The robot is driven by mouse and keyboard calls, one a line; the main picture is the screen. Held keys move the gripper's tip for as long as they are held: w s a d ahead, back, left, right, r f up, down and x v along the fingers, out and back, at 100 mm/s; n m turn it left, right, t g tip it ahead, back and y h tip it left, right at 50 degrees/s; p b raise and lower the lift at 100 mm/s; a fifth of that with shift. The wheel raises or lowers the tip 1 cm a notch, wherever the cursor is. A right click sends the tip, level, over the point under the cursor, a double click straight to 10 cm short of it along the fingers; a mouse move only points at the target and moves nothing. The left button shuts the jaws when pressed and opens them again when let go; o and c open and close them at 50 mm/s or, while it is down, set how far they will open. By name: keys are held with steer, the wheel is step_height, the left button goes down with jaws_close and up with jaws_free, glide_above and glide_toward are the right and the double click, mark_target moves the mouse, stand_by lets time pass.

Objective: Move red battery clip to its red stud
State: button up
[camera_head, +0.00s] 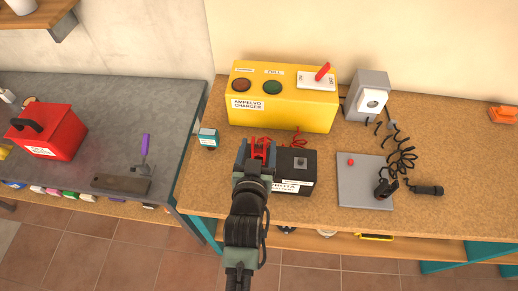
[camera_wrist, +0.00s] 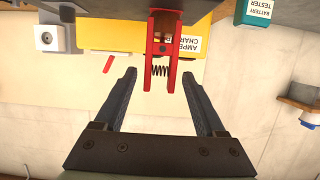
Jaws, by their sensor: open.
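The red battery clip (camera_head: 262,146) is at the left end of the black battery (camera_head: 297,182). In the wrist view the red clip (camera_wrist: 163,50) shows its two handles and a dark spring, pointing toward me. My gripper (camera_head: 257,152) is open around the clip's handle end, and in the wrist view the fingertips (camera_wrist: 159,75) stand on either side with gaps. What the clip's jaws grip is hidden. A red stud (camera_head: 350,162) stands on the grey plate (camera_head: 350,190) to the right of the battery. A black clip (camera_head: 384,188) is at that plate's right side.
The yellow charger (camera_head: 280,112) with a red lever stands behind the battery. A teal battery tester (camera_head: 208,138) is to the left. A grey socket box (camera_head: 368,96), coiled black cable (camera_head: 403,158) and black handheld item (camera_head: 428,190) are right. The wooden bench between battery and plate is clear.

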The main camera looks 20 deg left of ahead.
steer(key=shift+r+p+x, duration=0.15)
steer(key=shift+p+x, duration=0.05)
steer(key=shift+x, duration=1)
steer(key=shift+r+p+x, duration=0.15)
steer(key=shift+p+x, duration=0.05)
steer(key=shift+x, duration=0.95)
jaws_close()
